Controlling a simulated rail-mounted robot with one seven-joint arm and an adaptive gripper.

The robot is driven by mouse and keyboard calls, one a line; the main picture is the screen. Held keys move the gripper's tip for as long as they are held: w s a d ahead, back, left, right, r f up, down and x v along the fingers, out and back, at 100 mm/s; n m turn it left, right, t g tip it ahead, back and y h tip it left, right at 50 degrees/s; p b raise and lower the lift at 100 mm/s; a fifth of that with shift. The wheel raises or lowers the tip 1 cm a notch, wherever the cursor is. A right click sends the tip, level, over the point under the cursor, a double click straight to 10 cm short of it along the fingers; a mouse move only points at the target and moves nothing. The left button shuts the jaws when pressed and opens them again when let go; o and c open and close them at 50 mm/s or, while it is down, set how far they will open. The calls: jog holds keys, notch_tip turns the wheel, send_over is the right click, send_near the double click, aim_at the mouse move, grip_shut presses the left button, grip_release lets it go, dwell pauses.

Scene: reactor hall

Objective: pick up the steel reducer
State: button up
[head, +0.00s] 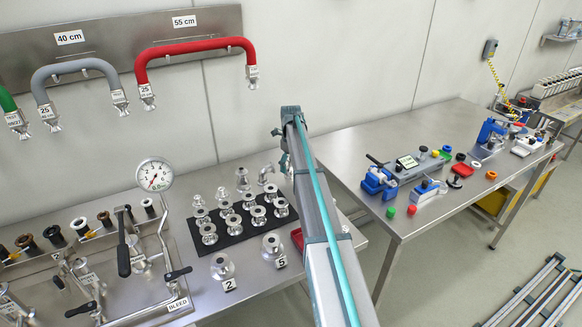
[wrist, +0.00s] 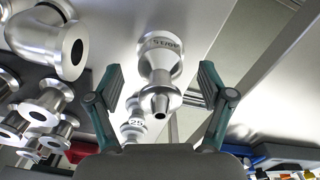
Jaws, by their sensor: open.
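The steel reducer (wrist: 160,62) is a shiny stepped fitting with a wide marked flange and a narrow end. In the wrist view it is near the centre, between the two fingers of my gripper (wrist: 163,80). The gripper is open, with a visible gap on each side of the reducer. I cannot tell from this view how far the fingers reach along its depth. In the head view my arm covers part of the bench, and I cannot pick out this reducer there.
A steel elbow (wrist: 45,38) lies close on the left in the wrist view, with several flanged fittings below it. Another fitting marked 25 (wrist: 134,127) shows behind the reducer. In the head view, several fittings stand on a black mat (head: 234,236). A pressure gauge (head: 154,175) rises at left.

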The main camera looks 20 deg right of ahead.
jog(key=shift+f, duration=0.6)
jog(key=c, duration=1.2)
jog(key=shift+r, duration=0.1)
